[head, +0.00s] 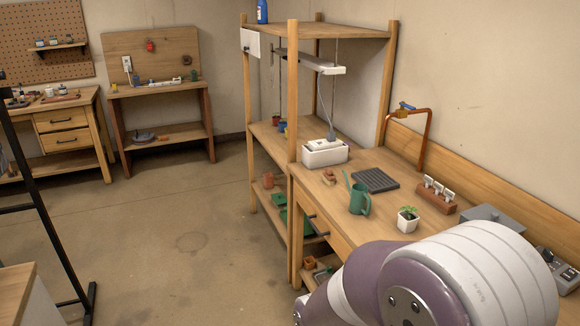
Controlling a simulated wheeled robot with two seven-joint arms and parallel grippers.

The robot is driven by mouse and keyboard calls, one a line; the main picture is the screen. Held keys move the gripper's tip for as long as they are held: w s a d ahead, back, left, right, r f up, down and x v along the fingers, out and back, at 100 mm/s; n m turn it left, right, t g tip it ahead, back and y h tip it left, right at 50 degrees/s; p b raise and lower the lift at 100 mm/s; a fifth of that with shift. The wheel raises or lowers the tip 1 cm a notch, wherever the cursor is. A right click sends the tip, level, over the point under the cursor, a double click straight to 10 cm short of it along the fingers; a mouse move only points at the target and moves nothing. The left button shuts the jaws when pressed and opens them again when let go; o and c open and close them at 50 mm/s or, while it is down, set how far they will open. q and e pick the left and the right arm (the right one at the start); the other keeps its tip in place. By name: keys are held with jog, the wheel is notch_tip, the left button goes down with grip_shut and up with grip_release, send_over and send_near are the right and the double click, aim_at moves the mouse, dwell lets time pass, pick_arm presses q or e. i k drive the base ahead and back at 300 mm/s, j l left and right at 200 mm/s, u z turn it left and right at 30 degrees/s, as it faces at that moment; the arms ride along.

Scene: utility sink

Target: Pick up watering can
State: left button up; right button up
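A green watering can (359,199) stands upright on the wooden workbench (335,222) at the right, with its thin spout pointing up and to the left. Its handle is on the right side. A large purple and white link of my arm fills the lower right of the head view, in front of the bench. Neither of my grippers shows, so nothing tells whether they are open or shut.
Near the can are a potted plant (407,219), a dark grey tray (375,180), a small terracotta item (328,176) and a brick-coloured rack (436,195). A wooden shelf post (293,130) rises left of the bench. Open concrete floor (190,240) lies to the left.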

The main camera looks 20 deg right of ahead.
aim_at(358, 193)
jog(key=i+z, duration=0.1)
jog(key=i, duration=0.7)
jog(key=i+j+z, duration=0.1)
jog(key=i, duration=0.65)
jog(key=i+z, duration=0.25)
jog(key=z, duration=0.2)
jog(key=i+j+z, duration=0.15)
jog(key=z, duration=0.3)
jog(key=i+j+z, duration=0.25)
jog(key=z, duration=0.2)
jog(key=i+j+z, duration=0.25)
jog(key=z, duration=0.2)
jog(key=i+z, duration=0.15)
jog(key=z, duration=0.3)
jog(key=i+j+z, duration=0.15)
jog(key=z, duration=0.25)
jog(key=i+j+z, duration=0.1)
jog(key=z, duration=0.35)
jog(key=i+j+z, duration=0.1)
jog(key=j+z, duration=0.45)
jog(key=z, duration=0.3)
jog(key=i, duration=0.05)
